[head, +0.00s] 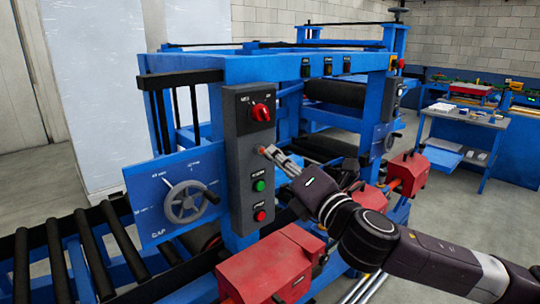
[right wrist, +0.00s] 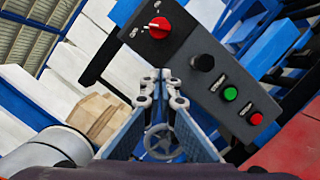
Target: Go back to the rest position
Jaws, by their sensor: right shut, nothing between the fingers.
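My right gripper (head: 268,152) reaches in from the right in the head view, its shut fingertips in front of the grey control panel (head: 240,150). In the right wrist view the fingers (right wrist: 161,76) are together and empty, beside the panel's lower left edge. The panel has a red rotary knob (head: 260,112), a green button (head: 258,185) and a red button (head: 259,216). The wrist view also shows a black knob (right wrist: 203,62) apart from the fingertips in the picture. I cannot tell whether the fingertips touch the panel. My left gripper is not in view.
A handwheel (head: 185,202) sits on a blue GAP plate (head: 150,228) left of the panel. Black rollers (head: 55,255) run at the left. A blue workbench (head: 466,133) stands at the back right.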

